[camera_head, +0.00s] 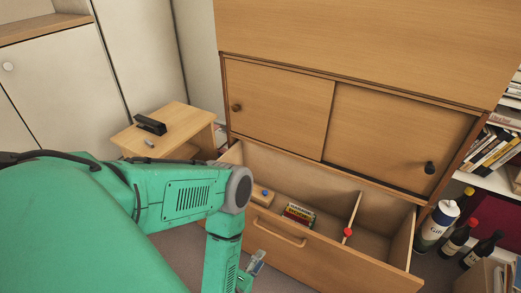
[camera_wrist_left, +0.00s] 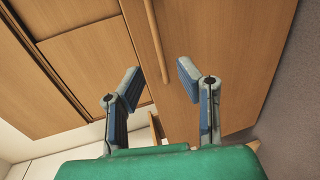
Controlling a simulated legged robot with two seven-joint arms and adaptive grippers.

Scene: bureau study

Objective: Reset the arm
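My left arm comes in green from the left in the head view, bent at a grey joint. My left gripper (camera_head: 255,264) is low in front of the open drawer (camera_head: 320,254), close to its front panel. In the left wrist view the two fingers of my left gripper (camera_wrist_left: 159,73) are spread apart with nothing between them. A wooden bar handle (camera_wrist_left: 155,38) shows beyond the fingertips; I cannot tell how far away it is. My right arm and right gripper are out of view.
The drawer holds a small book or box (camera_head: 298,215) and a red-tipped item (camera_head: 347,232). Sliding cabinet doors (camera_head: 275,105) are above it. A side table (camera_head: 180,127) with a black stapler (camera_head: 150,123) stands left. Bottles (camera_head: 482,250) and a bookshelf are right.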

